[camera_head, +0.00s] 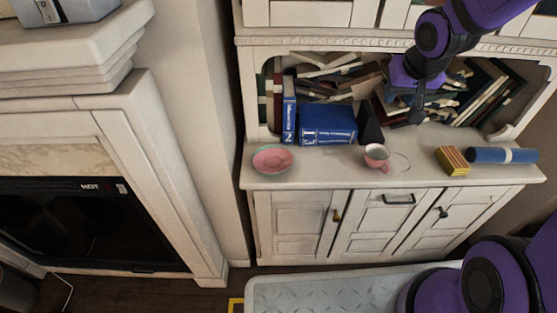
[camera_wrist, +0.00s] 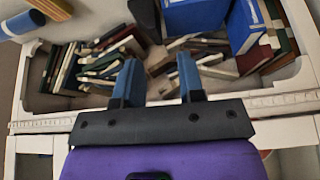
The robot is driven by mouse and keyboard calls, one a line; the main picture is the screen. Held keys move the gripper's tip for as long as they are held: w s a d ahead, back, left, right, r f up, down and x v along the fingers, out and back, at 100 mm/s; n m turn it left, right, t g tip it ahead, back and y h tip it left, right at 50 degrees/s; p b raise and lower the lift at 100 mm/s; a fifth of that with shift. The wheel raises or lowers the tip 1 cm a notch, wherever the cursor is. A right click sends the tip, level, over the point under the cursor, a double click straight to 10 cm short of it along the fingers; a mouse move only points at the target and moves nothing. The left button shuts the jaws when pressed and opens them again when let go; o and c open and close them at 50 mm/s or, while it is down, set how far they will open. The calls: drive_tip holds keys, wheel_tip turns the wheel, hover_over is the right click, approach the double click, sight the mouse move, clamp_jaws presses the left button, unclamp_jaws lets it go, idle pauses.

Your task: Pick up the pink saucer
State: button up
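The pink saucer (camera_head: 272,158) lies on the left end of the white cabinet's counter, in front of the blue books. I cannot make it out in the wrist view. My gripper (camera_head: 416,112) is raised in front of the bookshelf niche, to the right of the saucer and well apart from it. In the wrist view my gripper (camera_wrist: 159,75) shows two blue fingers spread apart with nothing between them.
A pink cup (camera_head: 376,158) stands mid-counter. Blue books (camera_head: 327,124) and a dark object (camera_head: 370,124) stand behind. A yellow block (camera_head: 452,161) and a blue cylinder (camera_head: 502,155) lie to the right. The counter between saucer and cup is clear.

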drive_tip(key=w+a+f+m+y, duration=0.1)
drive_tip(key=w+a+f+y, duration=0.15)
drive_tip(key=f, duration=0.45)
drive_tip(key=w+a+f+y, duration=0.1)
drive_tip(key=w+a+f, duration=0.15)
drive_tip(key=f, duration=0.45)
drive_tip(key=m+y, duration=0.4)
drive_tip(key=y, duration=0.2)
approach(273, 162)
drive_tip(key=shift+a+f+t, duration=0.15)
drive_tip(key=shift+a+f, duration=0.1)
drive_tip(key=shift+f, duration=0.5)
drive_tip(key=shift+a+f+t, duration=0.15)
drive_tip(key=shift+a+f, duration=0.1)
drive_tip(key=shift+f, duration=0.55)
clamp_jaws()
